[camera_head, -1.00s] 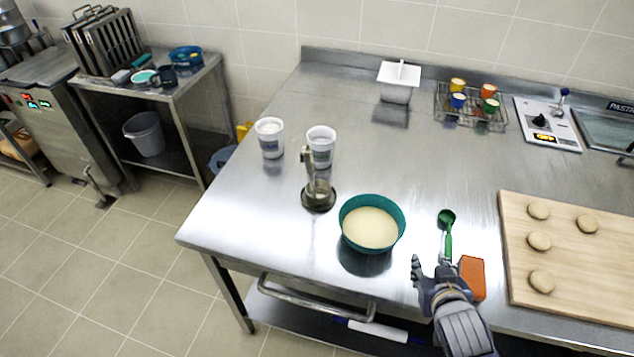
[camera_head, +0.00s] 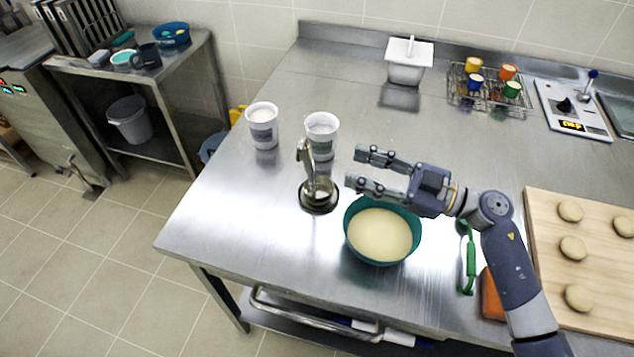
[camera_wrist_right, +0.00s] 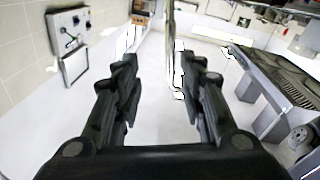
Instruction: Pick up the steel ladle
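The steel ladle (camera_head: 308,168) stands upright with its handle up, its lower end in a dark round holder (camera_head: 319,207) on the steel table, left of the teal bowl. My right gripper (camera_head: 355,168) is open and empty, fingers pointing left toward the ladle, a short gap to its right. In the right wrist view, my open gripper (camera_wrist_right: 158,75) frames a thin upright metallic strip that looks like the ladle handle (camera_wrist_right: 171,45), beyond the fingertips. My left gripper is not in view.
The teal bowl (camera_head: 350,232) of batter is below my right gripper. Two white tubs, a left one (camera_head: 263,128) and a right one (camera_head: 321,143), stand behind the ladle.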

